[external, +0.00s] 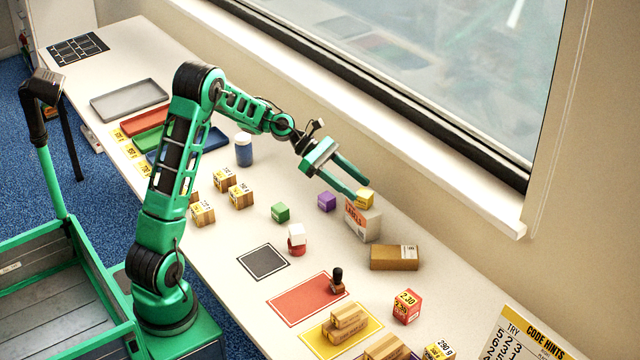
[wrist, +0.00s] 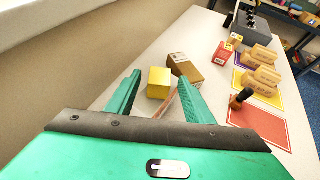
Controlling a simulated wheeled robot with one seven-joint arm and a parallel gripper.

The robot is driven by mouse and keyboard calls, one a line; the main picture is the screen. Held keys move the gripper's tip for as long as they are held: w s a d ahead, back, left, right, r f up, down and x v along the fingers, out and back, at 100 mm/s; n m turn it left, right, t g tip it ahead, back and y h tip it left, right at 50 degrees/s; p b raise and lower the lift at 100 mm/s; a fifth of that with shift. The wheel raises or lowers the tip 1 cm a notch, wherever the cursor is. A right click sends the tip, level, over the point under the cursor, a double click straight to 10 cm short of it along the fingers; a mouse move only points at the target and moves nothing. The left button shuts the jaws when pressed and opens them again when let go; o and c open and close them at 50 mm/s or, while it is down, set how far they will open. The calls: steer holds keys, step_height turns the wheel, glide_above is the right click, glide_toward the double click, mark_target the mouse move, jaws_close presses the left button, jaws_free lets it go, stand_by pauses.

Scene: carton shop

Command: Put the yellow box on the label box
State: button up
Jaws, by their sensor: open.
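The yellow box (external: 365,198) is a small cube that appears to sit on top of the label box (external: 362,224), a pale carton with red lettering, near the window side of the table. My gripper (external: 361,189) is open, with its fingertips close to the yellow box. In the wrist view the yellow box (wrist: 159,82) shows between the two open fingers, with gaps on both sides. The label box is mostly hidden there behind the right finger. I cannot tell whether a finger touches the yellow box.
A brown carton (external: 394,257) lies just beyond the label box. A stamp (external: 337,281) stands on the red mat (external: 300,302). The window ledge (external: 440,174) borders the table.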

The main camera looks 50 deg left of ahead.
steer(key=v, duration=1)
steer(key=s+d+f+m+g+y, duration=0.2)
steer(key=s+d+m+g+y, duration=0.25)
steer(key=s+d+m, duration=1.1)
steer(key=s+a+f+m+y, duration=0.1)
steer(key=s+f+m+y, duration=0.1)
steer(key=s+m, duration=0.4)
steer(key=s+a+f+m+y, duration=0.1)
steer(key=s+m+y, duration=0.4)
steer(key=s, duration=1.2)
steer(key=shift+a+f+m, duration=0.2)
steer(key=shift+f+m, duration=0.3)
steer(key=shift+m, duration=0.65)
steer(key=shift+y, duration=0.25)
